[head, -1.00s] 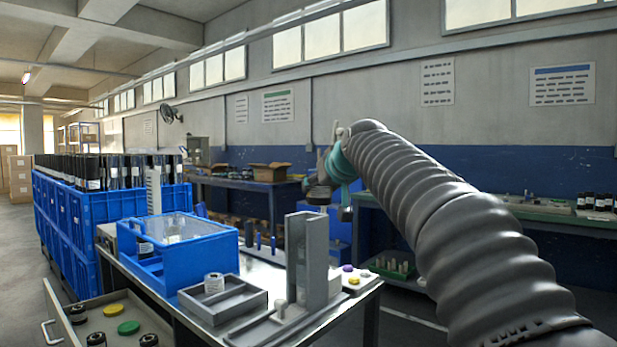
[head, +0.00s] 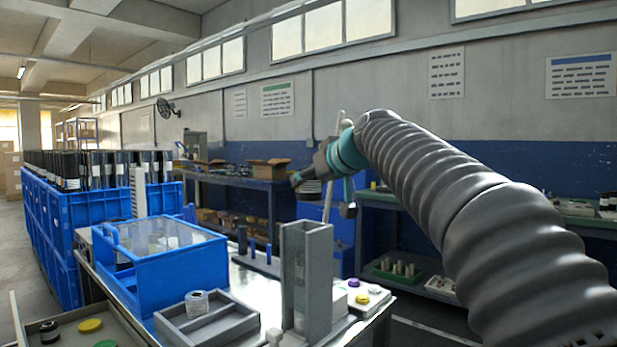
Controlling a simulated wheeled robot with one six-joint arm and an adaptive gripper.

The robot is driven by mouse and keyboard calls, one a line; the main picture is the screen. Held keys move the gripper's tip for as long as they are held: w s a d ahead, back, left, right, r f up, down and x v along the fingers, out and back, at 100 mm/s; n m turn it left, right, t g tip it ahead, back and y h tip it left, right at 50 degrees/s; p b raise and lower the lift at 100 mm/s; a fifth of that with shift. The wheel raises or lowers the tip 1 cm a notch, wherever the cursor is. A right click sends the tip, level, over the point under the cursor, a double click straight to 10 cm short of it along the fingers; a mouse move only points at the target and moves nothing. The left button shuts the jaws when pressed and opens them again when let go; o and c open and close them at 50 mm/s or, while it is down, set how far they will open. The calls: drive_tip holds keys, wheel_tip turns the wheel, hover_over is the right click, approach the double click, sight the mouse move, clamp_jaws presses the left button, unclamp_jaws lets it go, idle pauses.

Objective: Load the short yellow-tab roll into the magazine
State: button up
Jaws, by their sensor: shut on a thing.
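My gripper (head: 309,182) is up in the air beyond the table, at the end of my arm, small and partly turned away. It is shut on a dark roll (head: 311,187) with a pale band; no yellow tab can be made out on it. A tall grey upright channel (head: 318,275), which looks like the magazine, stands at the front right of the table, below the gripper in the picture and clearly apart from it.
A grey divided tray (head: 233,327) holds a pale roll (head: 197,303). Beside it stands a blue bin with a clear lid (head: 170,243). A button box (head: 352,300) is right of the channel. An open drawer (head: 120,335) holds yellow and green discs. Blue crates (head: 60,225) stand left.

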sight(313, 198)
drive_tip(key=shift+s+a+f+b, duration=0.1)
drive_tip(key=shift+f+b, duration=0.15)
drive_tip(key=shift+f, duration=0.35)
drive_tip(key=shift+a+f+b, duration=0.15)
drive_tip(key=shift+f+b, duration=0.1)
drive_tip(key=shift+f, duration=0.4)
drive_tip(key=shift+s+a+f+b, duration=0.1)
drive_tip(key=shift+f+b, duration=0.15)
drive_tip(key=shift+f, duration=0.35)
drive_tip(key=shift+f+b, duration=0.3)
drive_tip(key=shift+f, duration=0.05)
drive_tip(key=shift+d, duration=0.15)
drive_tip(key=shift+f+b, duration=1.75)
drive_tip(key=shift+b, duration=0.1)
drive_tip(key=o, duration=1.3)
drive_tip(key=shift+o, duration=0.2)
drive_tip(key=shift+s, duration=0.1)
drive_tip(key=v, duration=1.2)
